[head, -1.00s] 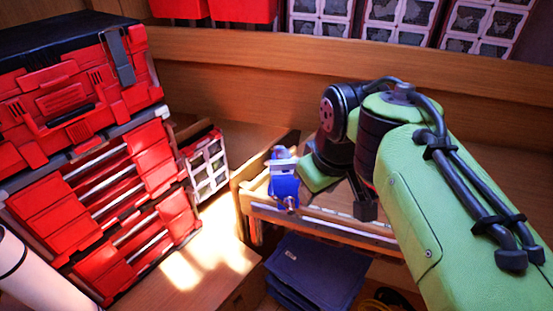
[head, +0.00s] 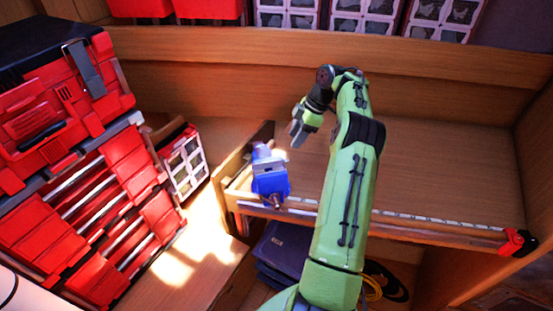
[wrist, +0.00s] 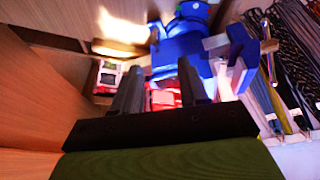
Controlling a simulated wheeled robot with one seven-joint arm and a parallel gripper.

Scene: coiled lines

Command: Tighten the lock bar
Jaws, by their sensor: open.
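A blue vise (head: 270,182) is fixed at the front left corner of the wooden bench. A small rod end (head: 277,201), which may be the lock bar, shows at its front. The vise also shows at the top of the wrist view (wrist: 183,47), upside down, with a thin metal bar (wrist: 270,62) beside its blue jaw. My gripper (head: 298,132) is above the bench, right of and behind the vise, apart from it. In the wrist view its two dark fingers (wrist: 160,88) are spread with nothing between them.
Stacked red toolboxes (head: 95,190) fill the left. A small organiser case (head: 186,163) stands beside them. The bench top (head: 440,160) is clear, with a red clamp (head: 517,241) at its right front. Blue folded cloths (head: 283,250) and a yellow cable (head: 373,286) lie below.

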